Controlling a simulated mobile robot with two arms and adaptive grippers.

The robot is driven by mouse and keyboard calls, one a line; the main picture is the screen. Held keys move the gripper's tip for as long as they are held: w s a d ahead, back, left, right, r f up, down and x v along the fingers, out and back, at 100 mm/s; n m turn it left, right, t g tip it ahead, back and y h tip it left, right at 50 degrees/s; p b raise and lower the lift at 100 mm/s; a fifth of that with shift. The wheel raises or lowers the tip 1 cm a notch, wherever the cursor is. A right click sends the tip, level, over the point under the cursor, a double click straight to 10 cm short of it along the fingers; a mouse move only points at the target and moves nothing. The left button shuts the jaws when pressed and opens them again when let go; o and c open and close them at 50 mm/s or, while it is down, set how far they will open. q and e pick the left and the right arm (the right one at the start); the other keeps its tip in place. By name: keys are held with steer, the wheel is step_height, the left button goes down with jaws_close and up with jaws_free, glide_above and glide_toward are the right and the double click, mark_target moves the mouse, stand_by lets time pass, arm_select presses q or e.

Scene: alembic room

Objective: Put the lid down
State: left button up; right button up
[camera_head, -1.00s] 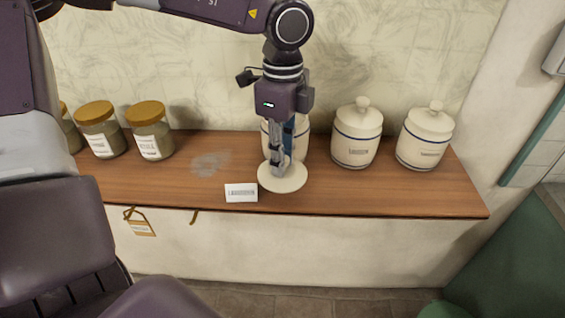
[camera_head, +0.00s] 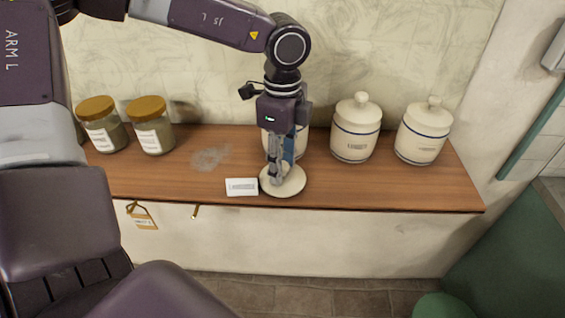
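The lid (camera_head: 293,184) is a round cream disc at the middle front of the wooden shelf. It lies flat, on the shelf top or just above it; I cannot tell which. My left gripper (camera_head: 275,172) points straight down over the lid, its fingers close together at the lid's middle, where they appear to hold its knob. The knob itself is hidden by the fingers. A cream jar (camera_head: 301,143) stands behind the gripper, mostly covered by it. My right gripper is not in view.
A white label card (camera_head: 241,187) stands just left of the lid. Two lidded cream jars (camera_head: 355,130) (camera_head: 423,133) stand to the right. Brown-capped glass jars (camera_head: 151,126) stand at the left. The wooden shelf (camera_head: 400,187) is clear at the front right. A grey smudge marks it (camera_head: 209,158).

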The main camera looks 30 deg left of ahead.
arm_select(q)
steer(key=shift+r, duration=0.45)
step_height(320, 180, up, 11)
steer(key=b, duration=0.1)
steer(key=shift+r+b, duration=0.2)
steer(key=shift+b, duration=0.2)
stand_by(0.3)
